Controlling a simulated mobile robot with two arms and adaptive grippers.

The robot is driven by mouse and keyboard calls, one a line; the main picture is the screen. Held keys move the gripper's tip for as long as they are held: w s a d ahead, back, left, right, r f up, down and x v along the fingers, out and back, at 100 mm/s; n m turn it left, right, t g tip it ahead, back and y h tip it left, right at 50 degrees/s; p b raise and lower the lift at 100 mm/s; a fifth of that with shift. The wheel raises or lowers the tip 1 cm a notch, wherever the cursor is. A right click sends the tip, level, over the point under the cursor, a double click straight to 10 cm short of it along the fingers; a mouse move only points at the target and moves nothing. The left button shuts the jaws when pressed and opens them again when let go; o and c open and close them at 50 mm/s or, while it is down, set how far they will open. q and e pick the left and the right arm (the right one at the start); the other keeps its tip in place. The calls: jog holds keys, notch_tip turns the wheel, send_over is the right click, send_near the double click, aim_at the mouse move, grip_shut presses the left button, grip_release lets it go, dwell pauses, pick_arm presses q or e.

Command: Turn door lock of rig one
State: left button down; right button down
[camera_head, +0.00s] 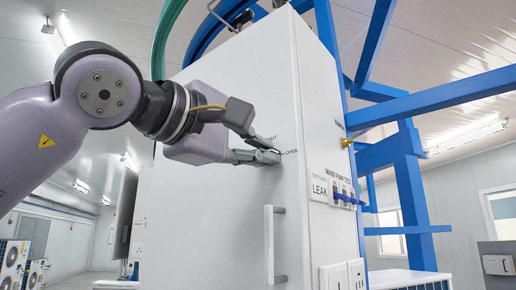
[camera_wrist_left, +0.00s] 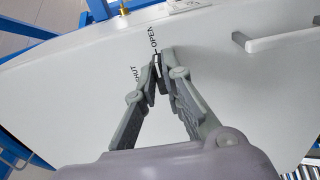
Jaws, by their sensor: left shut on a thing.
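The rig's white cabinet door (camera_head: 220,225) fills the middle of the head view, with SHUT and OPEN marked near its upper right edge. My left gripper (camera_head: 276,157) is at these marks, its fingers closed on the small dark door lock (camera_wrist_left: 157,66), which shows between the fingertips in the left wrist view. The fingers hide most of the lock, and in the wrist view its end points toward the OPEN mark (camera_wrist_left: 153,37). The door's white handle (camera_head: 272,245) is below the gripper. My right gripper is in neither view.
A blue frame (camera_head: 435,107) stands behind and to the right of the cabinet. The cabinet's side has a LEAK panel (camera_head: 320,188), a brass fitting (camera_head: 346,143) and sockets (camera_head: 334,277). A green hose (camera_head: 162,40) hangs behind the arm.

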pick_arm(q)
jog(key=shift+f, duration=0.1)
jog(key=c, duration=1.7)
grip_release()
jog(key=v, duration=1.2)
